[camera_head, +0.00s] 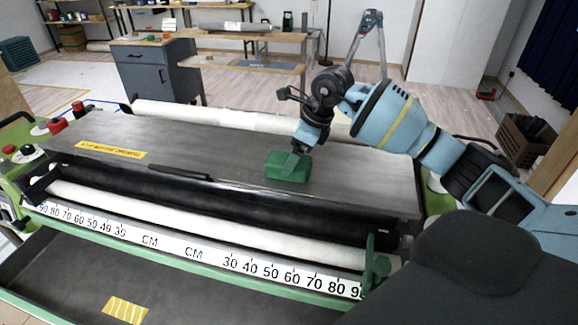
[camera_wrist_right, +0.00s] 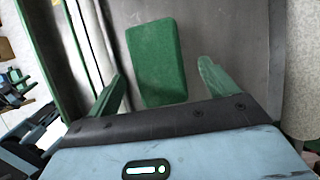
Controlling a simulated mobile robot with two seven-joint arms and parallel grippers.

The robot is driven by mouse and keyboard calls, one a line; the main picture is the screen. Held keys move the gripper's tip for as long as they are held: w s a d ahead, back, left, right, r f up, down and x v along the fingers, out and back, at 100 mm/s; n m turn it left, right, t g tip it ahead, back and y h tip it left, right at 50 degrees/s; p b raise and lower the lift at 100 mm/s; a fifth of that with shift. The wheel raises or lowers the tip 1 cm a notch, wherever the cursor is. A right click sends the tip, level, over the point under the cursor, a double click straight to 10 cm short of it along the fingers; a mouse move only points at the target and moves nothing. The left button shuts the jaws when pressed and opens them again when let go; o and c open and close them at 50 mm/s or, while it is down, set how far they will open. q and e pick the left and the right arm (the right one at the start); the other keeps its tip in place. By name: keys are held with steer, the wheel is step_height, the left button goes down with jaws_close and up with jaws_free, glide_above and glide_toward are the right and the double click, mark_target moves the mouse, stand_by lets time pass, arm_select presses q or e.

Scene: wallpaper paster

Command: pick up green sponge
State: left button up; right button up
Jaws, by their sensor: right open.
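The green sponge (camera_head: 288,167) lies flat on the grey metal top of the wallpaper paster (camera_head: 230,160). My right gripper (camera_head: 296,160) reaches down over the sponge from the right. In the right wrist view the sponge (camera_wrist_right: 156,62) lies ahead of and between the two green fingers of my right gripper (camera_wrist_right: 164,84), which are spread apart. A gap shows on both sides of the sponge, and I cannot tell how high the fingers are above the metal top. My left gripper is not in view.
A white roller (camera_head: 230,118) runs along the back edge of the machine. A ruler strip (camera_head: 190,250) and another white roller (camera_head: 130,212) run along the front.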

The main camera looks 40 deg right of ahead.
steer(key=x, duration=0.3)
steer(key=shift+a+f, duration=0.25)
steer(key=shift+w+f, duration=0.15)
steer(key=shift+f, duration=0.05)
steer(key=shift+f, duration=0.15)
steer(key=c, duration=1.1)
steer(key=shift+o, duration=0.2)
steer(key=shift+r, duration=0.5)
steer(key=r, duration=0.3)
steer(key=shift+s+a, duration=0.15)
steer(key=shift+s, duration=0.1)
steer(key=s+a+r+b, duration=0.1)
steer(key=s+a, duration=0.8)
steer(key=s, duration=0.3)
steer(key=shift+s+r, duration=0.2)
steer(key=shift+s, duration=0.05)
